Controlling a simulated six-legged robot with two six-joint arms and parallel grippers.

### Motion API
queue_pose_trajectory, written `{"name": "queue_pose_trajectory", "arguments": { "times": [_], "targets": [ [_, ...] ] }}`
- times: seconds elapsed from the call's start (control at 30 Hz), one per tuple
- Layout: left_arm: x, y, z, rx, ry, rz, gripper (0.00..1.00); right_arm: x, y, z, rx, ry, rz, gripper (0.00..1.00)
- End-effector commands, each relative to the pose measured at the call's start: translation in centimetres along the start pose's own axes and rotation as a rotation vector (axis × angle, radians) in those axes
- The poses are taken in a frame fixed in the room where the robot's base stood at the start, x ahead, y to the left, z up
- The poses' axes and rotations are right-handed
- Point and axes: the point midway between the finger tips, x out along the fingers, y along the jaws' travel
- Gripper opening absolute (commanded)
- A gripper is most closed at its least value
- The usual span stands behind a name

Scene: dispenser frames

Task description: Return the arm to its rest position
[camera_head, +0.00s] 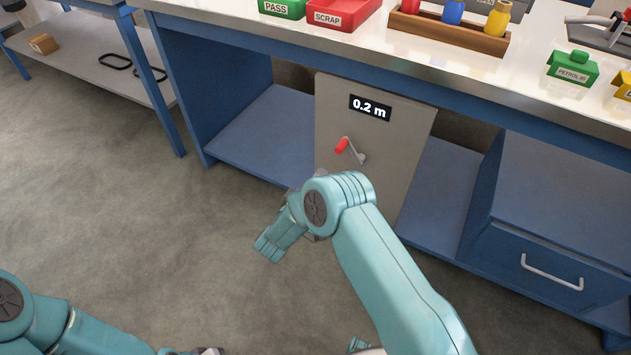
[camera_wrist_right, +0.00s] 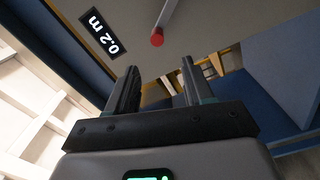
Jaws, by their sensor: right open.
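My right arm reaches up from the lower right of the head view, its bent teal wrist part in front of the lower part of a grey panel (camera_head: 395,125). The panel carries a "0.2 m" display (camera_head: 370,107) and a crank with a red knob (camera_head: 342,145). My right gripper (camera_wrist_right: 160,82) shows in the right wrist view, its two dark fingers apart with nothing between them. The red knob (camera_wrist_right: 157,39) is beyond the fingertips, apart from them. In the head view the right fingers are hidden.
A blue workbench with a white top (camera_head: 430,60) stands ahead, holding a green PASS bin (camera_head: 282,8), a red SCRAP bin (camera_head: 340,15) and a wooden rack (camera_head: 450,32). A handled drawer (camera_head: 550,270) is at right. The floor (camera_head: 120,220) at left is clear.

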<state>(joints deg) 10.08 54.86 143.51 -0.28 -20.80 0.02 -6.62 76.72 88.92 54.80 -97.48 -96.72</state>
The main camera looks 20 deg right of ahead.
Motion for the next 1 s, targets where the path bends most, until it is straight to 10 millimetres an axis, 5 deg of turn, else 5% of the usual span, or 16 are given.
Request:
{"name": "queue_pose_trajectory", "arguments": {
  "times": [0.47, 0.6, 0.7, 0.83, 1.0],
  "targets": [
    [0.0, 0.0, 0.0, 0.000, 0.000, 0.000, 0.43, 1.0, 0.3, 0.7, 0.002, -0.021, 0.007, 0.52],
    [0.0, 0.0, 0.0, 0.000, 0.000, 0.000, 0.43, 4.1, 2.7, 3.9, -0.016, -0.068, 0.013, 0.52],
    [0.0, 0.0, 0.0, 0.000, 0.000, 0.000, 0.43, 4.4, 1.2, 5.9, -0.008, 0.022, -0.159, 0.52],
    [0.0, 0.0, 0.0, 0.000, 0.000, 0.000, 0.43, 0.1, -3.4, 8.5, 0.174, 0.108, -0.573, 0.52],
    [0.0, 0.0, 0.0, 0.000, 0.000, 0.000, 0.43, -11.3, -7.5, 12.9, 0.394, -0.033, -1.149, 0.52]
  ]
}}
